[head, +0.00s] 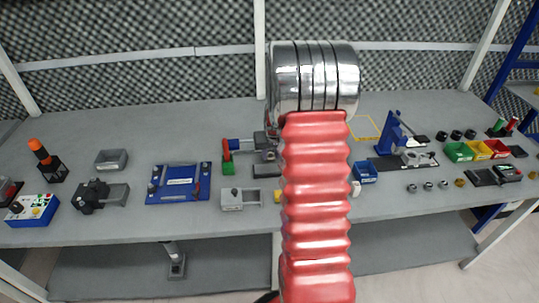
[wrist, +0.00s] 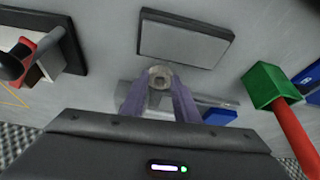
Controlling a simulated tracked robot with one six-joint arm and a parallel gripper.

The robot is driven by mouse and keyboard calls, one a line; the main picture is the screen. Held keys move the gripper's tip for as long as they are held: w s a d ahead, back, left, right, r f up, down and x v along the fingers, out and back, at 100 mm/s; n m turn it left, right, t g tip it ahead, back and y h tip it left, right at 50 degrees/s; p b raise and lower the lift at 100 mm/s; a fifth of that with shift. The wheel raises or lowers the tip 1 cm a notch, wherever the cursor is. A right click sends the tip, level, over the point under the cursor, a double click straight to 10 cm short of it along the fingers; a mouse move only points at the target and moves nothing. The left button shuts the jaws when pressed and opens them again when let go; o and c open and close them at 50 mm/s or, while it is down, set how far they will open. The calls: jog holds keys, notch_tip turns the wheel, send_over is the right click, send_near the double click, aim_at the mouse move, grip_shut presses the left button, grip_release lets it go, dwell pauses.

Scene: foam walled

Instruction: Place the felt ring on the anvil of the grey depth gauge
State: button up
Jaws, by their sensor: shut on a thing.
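My gripper (wrist: 160,88) shows in the wrist view as two purple-grey fingers closed on a small pale grey round piece with a darker centre, which I take to be the felt ring (wrist: 160,75). Behind and below it lies a grey fixture with a blue part (wrist: 220,116), partly hidden by the fingers and wrist. I cannot tell for sure which grey item is the depth gauge, nor whether the ring touches anything. A grey device with a blue part (head: 240,145) stands just left of my arm.
A flat grey block (wrist: 185,38) lies close to the fingertips. A green block (wrist: 270,84) with a red handle is at right in the wrist view. In the head view, a blue plate fixture (head: 180,184) is left, and a blue press (head: 394,134) and coloured bins are right.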

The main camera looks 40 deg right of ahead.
jog(key=shift+f, duration=0.1)
jog(key=o, duration=1.1)
jog(key=v, duration=1.2)
jog(key=shift+a, duration=0.1)
